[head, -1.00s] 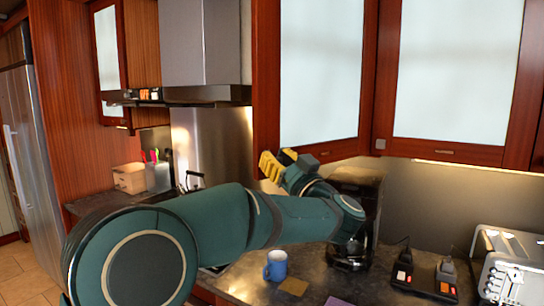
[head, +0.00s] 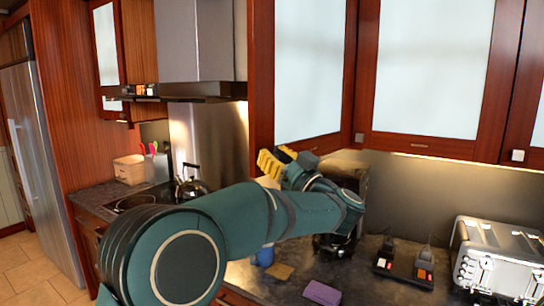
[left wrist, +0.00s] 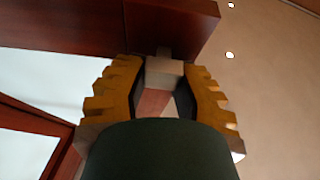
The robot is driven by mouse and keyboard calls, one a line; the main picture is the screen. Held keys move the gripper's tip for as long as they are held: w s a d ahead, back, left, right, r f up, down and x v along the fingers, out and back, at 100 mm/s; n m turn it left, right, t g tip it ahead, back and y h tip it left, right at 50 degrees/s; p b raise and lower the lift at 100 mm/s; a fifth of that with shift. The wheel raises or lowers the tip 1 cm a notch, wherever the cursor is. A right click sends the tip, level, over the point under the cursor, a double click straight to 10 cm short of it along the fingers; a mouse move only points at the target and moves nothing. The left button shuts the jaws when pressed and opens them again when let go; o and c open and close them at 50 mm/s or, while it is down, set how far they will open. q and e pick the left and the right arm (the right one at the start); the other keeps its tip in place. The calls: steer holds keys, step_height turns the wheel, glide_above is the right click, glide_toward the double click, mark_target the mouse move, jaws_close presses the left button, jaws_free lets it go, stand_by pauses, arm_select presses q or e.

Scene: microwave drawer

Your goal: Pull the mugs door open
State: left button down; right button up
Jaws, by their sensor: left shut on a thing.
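A frosted-glass upper cabinet door (head: 308,70) with a red-brown wood frame hangs in the middle of the head view; I take it for the mugs door, but see no label. My left gripper (head: 275,162), with yellow fingers, is at the door's lower left edge. In the left wrist view, the gripper (left wrist: 160,88) is shut on a small pale knob (left wrist: 163,70) below the wood frame. The fingers partly hide the knob. In the head view the gripper hides it fully. I see no clear gap at the door. My right gripper is out of view.
Another frosted door (head: 430,65) hangs to the right, with a small knob (head: 360,138) at its lower left. A range hood (head: 195,45) hangs left.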

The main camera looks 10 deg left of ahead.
arm_select(q)
steer(key=shift+r, duration=0.15)
steer(key=c, duration=0.7)
jaws_free()
steer(key=shift+s+d+f, duration=0.1)
steer(key=shift+d+f, duration=0.1)
steer(key=v, duration=1.1)
steer(key=shift+s+d, duration=0.2)
steer(key=shift+d, duration=0.05)
steer(key=shift+f, duration=0.1)
